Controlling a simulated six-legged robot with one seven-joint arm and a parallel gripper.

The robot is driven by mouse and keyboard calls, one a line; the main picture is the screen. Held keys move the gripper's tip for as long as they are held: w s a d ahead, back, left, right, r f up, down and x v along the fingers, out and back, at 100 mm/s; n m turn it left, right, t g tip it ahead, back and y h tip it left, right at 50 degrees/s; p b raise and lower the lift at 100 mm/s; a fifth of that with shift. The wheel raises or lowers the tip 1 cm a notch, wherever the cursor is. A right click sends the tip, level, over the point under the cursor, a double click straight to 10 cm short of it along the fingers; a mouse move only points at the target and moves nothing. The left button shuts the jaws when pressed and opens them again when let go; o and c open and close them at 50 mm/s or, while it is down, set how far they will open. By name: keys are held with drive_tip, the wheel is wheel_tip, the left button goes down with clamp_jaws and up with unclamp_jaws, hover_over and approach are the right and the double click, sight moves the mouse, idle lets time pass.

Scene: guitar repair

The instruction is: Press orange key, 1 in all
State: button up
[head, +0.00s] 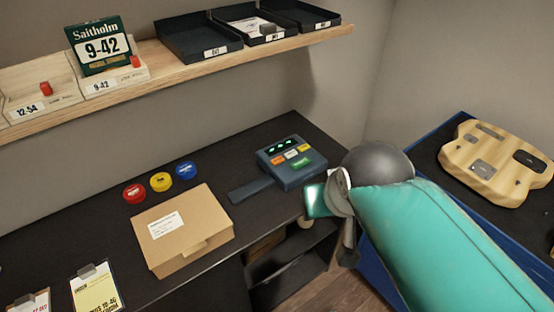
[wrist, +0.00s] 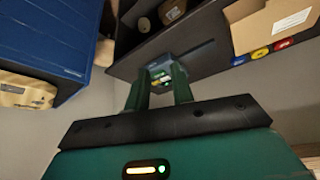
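The keypad device (head: 276,170) stands on the dark bench, a blue-grey box with a small green-lit display.
A cardboard box (head: 190,245) and red, yellow and blue round tins (head: 161,181) stand left of the device. A flat dark bar (head: 250,189) lies beside it. A wooden guitar body (head: 495,165) lies on the blue-edged bench at right. A shelf (head: 180,72) with trays hangs above.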

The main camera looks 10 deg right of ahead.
clamp_jaws()
idle(1.1)
